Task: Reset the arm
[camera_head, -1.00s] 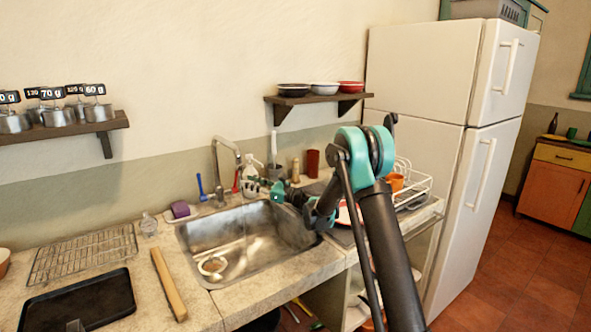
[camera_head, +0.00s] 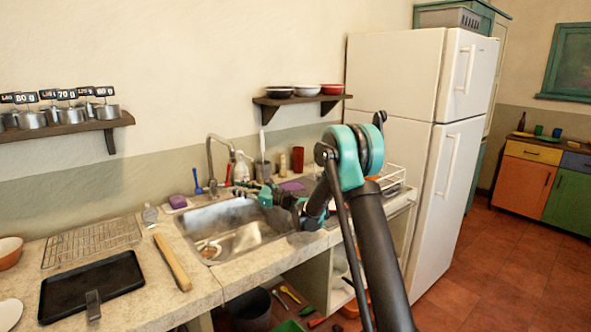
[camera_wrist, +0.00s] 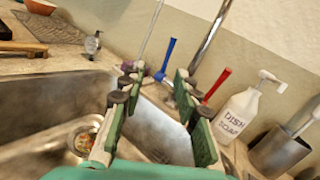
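My arm (camera_head: 352,165), dark with teal joints, is bent at a raised elbow in front of the counter in the head view. My gripper (camera_head: 264,196) is small there and sits over the right back part of the sink. In the wrist view my gripper (camera_wrist: 156,98) is open, its two green-padded fingers apart with nothing between them. The sink (camera_wrist: 50,100) lies below the fingers. The sink (camera_head: 238,240) also shows in the head view, partly hidden by my arm.
A faucet (camera_head: 212,160) and a dish soap bottle (camera_wrist: 238,115) stand behind the sink. Wall shelves hold pots (camera_head: 32,120) and bowls (camera_head: 307,91). A fridge (camera_head: 440,190) stands right. Floor at right is clear.

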